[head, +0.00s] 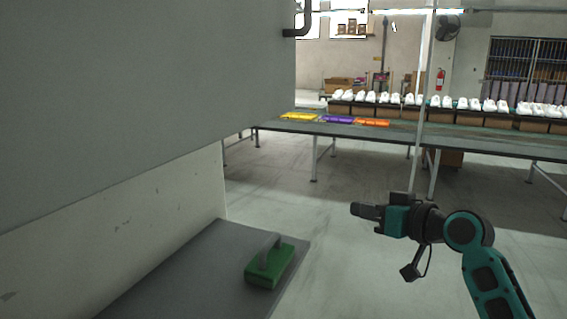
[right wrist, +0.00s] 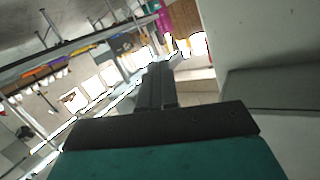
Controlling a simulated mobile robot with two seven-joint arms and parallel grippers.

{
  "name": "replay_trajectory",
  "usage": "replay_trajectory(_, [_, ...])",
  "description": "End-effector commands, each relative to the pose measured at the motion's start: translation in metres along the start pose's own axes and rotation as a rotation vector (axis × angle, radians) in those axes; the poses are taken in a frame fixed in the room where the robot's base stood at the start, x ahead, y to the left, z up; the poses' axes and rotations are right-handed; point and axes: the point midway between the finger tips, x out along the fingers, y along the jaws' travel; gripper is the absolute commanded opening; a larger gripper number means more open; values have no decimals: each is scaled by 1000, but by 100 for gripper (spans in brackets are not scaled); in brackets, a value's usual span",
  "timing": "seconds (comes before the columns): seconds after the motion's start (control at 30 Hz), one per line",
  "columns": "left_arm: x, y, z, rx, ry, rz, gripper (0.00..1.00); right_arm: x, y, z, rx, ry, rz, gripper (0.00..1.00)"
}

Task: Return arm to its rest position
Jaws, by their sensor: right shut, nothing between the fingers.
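My right arm (head: 490,275) comes in from the lower right of the head view, teal and black. Its gripper (head: 358,210) points left over open floor and is shut with nothing in it. In the right wrist view the same gripper (right wrist: 158,72) shows its dark fingers together, with the room tilted behind them. My left gripper is not in view.
A green block with a grey handle (head: 268,265) sits on a grey surface (head: 190,275) at lower left, apart from my gripper. A large grey panel (head: 140,70) fills the upper left. A long table (head: 480,145) with white shoes on boxes stands behind. The floor between is clear.

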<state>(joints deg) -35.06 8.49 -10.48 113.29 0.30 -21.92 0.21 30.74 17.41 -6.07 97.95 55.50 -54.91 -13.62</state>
Motion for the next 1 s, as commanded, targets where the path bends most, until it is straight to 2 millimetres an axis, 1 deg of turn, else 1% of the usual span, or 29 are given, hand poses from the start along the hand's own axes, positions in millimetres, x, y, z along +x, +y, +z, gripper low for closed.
replay_trajectory(0.03, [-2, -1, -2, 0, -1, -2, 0, 1, 3, 35, 23, -30, 42, 0])
replay_trajectory(0.07, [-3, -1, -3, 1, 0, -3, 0, 1, 5, 54, 31, -44, 68, 0])
replay_trajectory(0.1, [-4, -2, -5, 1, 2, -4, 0, -1, 8, 78, 39, -61, 104, 0])
replay_trajectory(0.17, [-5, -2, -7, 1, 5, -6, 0, -6, 9, 113, 48, -85, 153, 0])
replay_trajectory(0.2, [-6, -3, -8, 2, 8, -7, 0, -10, 9, 136, 52, -102, 184, 0])
replay_trajectory(0.27, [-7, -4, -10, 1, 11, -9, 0, -20, 8, 169, 53, -128, 229, 0])
replay_trajectory(0.3, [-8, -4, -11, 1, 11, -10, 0, -27, 5, 191, 54, -145, 257, 0])
replay_trajectory(0.37, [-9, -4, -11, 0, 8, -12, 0, -40, 0, 222, 49, -169, 295, 0])
replay_trajectory(0.4, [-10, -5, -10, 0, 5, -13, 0, -49, -5, 242, 45, -185, 319, 0])
replay_trajectory(0.47, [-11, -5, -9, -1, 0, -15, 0, -65, -13, 269, 34, -210, 351, 0])
replay_trajectory(0.5, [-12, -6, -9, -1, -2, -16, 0, -76, -20, 287, 28, -227, 370, 0])
replay_trajectory(0.6, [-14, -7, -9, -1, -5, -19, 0, -105, -39, 324, 3, -265, 408, 0])
replay_trajectory(0.7, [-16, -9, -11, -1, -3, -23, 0, -132, -57, 351, -23, -296, 432, 0])
replay_trajectory(0.73, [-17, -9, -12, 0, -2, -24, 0, -139, -62, 358, -30, -304, 437, 0])
replay_trajectory(0.8, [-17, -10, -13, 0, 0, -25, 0, -152, -72, 369, -45, -319, 444, 0])
replay_trajectory(0.87, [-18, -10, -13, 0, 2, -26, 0, -160, -79, 375, -55, -327, 448, 0])
replay_trajectory(1.0, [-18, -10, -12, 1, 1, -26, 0, -169, -85, 381, -66, -334, 451, 0])
